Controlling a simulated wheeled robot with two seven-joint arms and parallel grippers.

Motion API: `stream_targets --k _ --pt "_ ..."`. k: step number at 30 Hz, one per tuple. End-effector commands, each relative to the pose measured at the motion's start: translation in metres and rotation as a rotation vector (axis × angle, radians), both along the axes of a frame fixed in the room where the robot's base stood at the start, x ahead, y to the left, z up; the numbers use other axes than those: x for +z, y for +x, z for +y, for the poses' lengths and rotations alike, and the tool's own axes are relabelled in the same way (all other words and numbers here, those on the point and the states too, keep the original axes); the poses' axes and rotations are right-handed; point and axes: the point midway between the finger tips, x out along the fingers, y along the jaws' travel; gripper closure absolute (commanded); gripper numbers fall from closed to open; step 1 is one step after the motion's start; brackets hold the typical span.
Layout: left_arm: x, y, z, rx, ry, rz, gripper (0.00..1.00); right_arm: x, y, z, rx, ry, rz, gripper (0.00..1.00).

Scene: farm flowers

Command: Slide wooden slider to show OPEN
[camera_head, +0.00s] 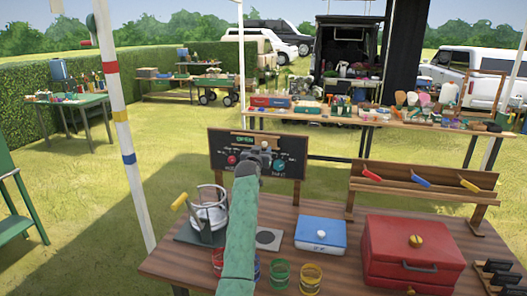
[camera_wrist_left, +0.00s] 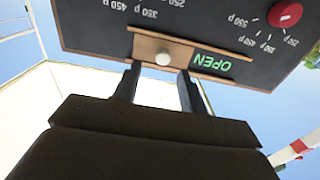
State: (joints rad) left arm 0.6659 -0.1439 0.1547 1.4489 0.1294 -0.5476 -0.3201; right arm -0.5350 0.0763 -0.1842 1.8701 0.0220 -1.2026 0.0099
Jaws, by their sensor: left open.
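The dark board (camera_head: 225,165) stands upright at the back of the wooden table, with green OPEN lettering at its top. In the left wrist view, which shows the board upside down, the wooden slider (camera_wrist_left: 149,46) with a pale round knob (camera_wrist_left: 163,58) sits between two wooden rails. The green OPEN word (camera_wrist_left: 211,61) shows uncovered beside it. My left gripper (camera_head: 263,153) is at the board's upper middle, hiding part of it. Its open fingers (camera_wrist_left: 160,72) are on either side below the knob in the wrist view; contact cannot be told. My right gripper is not in view.
A red dial (camera_wrist_left: 286,15) is on the board. On the table are a metal pot (camera_head: 210,212), a blue-white box (camera_head: 321,233), a red chest (camera_head: 400,255) and several colored cups. A wooden rack (camera_head: 420,182) with colored handles stands right of the board.

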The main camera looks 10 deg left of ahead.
Motion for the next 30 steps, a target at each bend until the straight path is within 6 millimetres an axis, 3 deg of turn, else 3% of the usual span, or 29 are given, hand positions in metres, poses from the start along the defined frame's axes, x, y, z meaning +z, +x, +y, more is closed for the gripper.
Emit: stream_targets --k 9,21,26,30 --pt "-0.001 -0.030 -0.001 -0.002 0.000 0.000 0.58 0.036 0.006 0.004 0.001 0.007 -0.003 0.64" --pt "0.001 -0.033 0.000 -0.001 -0.001 0.000 0.58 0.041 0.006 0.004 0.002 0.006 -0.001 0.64" --pt "0.007 -0.033 0.000 -0.001 -0.001 0.000 0.58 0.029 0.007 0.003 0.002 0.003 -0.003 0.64" --pt "0.022 -0.033 0.000 -0.001 -0.001 -0.001 0.58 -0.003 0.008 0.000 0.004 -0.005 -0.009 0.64"
